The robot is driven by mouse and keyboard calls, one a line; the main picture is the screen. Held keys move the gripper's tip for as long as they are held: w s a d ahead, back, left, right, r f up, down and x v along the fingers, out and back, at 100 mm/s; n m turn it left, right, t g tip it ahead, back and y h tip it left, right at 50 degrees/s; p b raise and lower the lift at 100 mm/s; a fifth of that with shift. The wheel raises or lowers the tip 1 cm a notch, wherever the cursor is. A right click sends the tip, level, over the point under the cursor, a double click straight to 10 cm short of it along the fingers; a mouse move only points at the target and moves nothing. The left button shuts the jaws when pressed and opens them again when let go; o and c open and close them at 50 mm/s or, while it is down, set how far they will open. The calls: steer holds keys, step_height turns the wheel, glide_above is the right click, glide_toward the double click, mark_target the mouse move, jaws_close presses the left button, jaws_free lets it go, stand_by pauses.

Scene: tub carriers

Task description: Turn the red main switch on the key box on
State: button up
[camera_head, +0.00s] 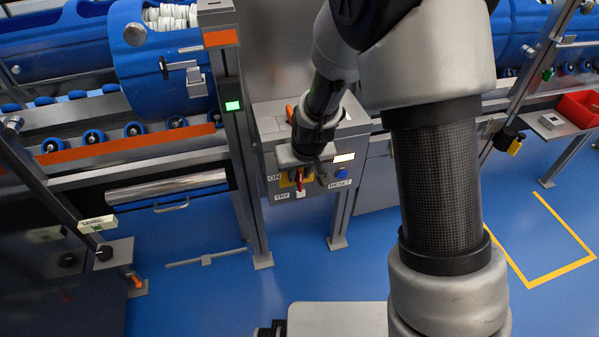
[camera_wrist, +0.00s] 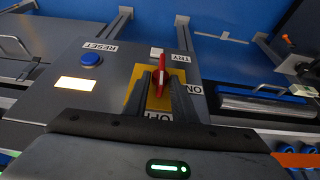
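The key box (camera_head: 268,128) is a grey cabinet with a sloping panel; its panel fills the middle of the wrist view (camera_wrist: 108,62). The red main switch (camera_wrist: 161,72) sits on a yellow plate (camera_wrist: 133,100). Its handle lies along the line between the TRY label and the partly covered OFF label; the ON label (camera_wrist: 194,89) is off to the side. My gripper (camera_wrist: 162,88) is open, with one finger on each side of the red handle and gaps showing. In the head view my gripper (camera_head: 303,176) covers much of the switch.
A blue RESET button (camera_wrist: 90,59), a lit display (camera_wrist: 75,84) and a white button (camera_wrist: 157,53) by TRY are on the same panel. A steel post (camera_head: 240,150) with a green light stands just left of the box. Blue floor is clear in front.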

jaws_close()
steer(key=shift+s+a+r+h+p, duration=0.1)
steer(key=shift+s+a+h+p, duration=0.15)
steer(key=shift+p, duration=0.5)
steer(key=shift+a+n+t+h+p, duration=0.15)
steer(key=shift+n+t+h+p, duration=0.15)
steer(key=shift+h+p, duration=0.6)
steer(key=f+n+t+h+b, duration=0.1)
steer(key=h, duration=0.2)
steer(key=a+n+t+h+b, duration=0.1)
steer(key=t+h+b, duration=0.1)
steer(key=h, duration=0.2)
steer(key=a+f+n+t+h+b, duration=0.1)
steer(key=t+h, duration=0.1)
steer(key=h, duration=0.2)
steer(key=shift+s+f+b, duration=0.2)
steer(key=shift+f+b, duration=0.1)
steer(key=shift+b, duration=0.1)
steer(key=shift+d+h, duration=0.15)
steer(key=shift+h, duration=0.1)
